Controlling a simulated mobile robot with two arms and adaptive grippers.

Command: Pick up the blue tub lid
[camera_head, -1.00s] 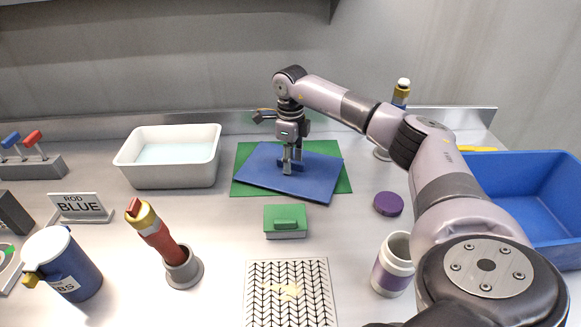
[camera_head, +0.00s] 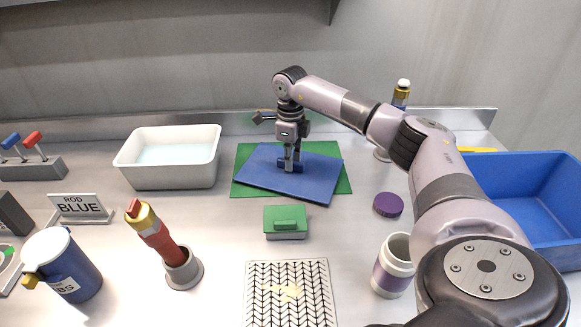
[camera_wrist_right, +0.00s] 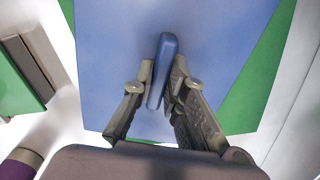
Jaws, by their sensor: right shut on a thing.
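The blue tub lid (camera_head: 258,176) is a flat blue plate with a raised blue handle bar (camera_wrist_right: 161,70) in its middle. It lies turned slightly on a green sheet or lid (camera_head: 244,154), whose edges show around it. My right gripper (camera_head: 290,166) points straight down over the lid's middle. In the right wrist view its two fingers (camera_wrist_right: 160,92) stand on both sides of the handle bar, shut on it. The lid looks low over the green piece; I cannot tell whether they touch. My left gripper is not in view.
A white tub (camera_head: 170,182) of pale liquid stands left of the lid. A small green-lidded box (camera_head: 285,232), purple cap (camera_head: 388,205) and white jar (camera_head: 392,280) stand in front. A blue bin (camera_head: 535,225) is at right, behind my arm. A red-handled tool (camera_head: 160,238) stands front left.

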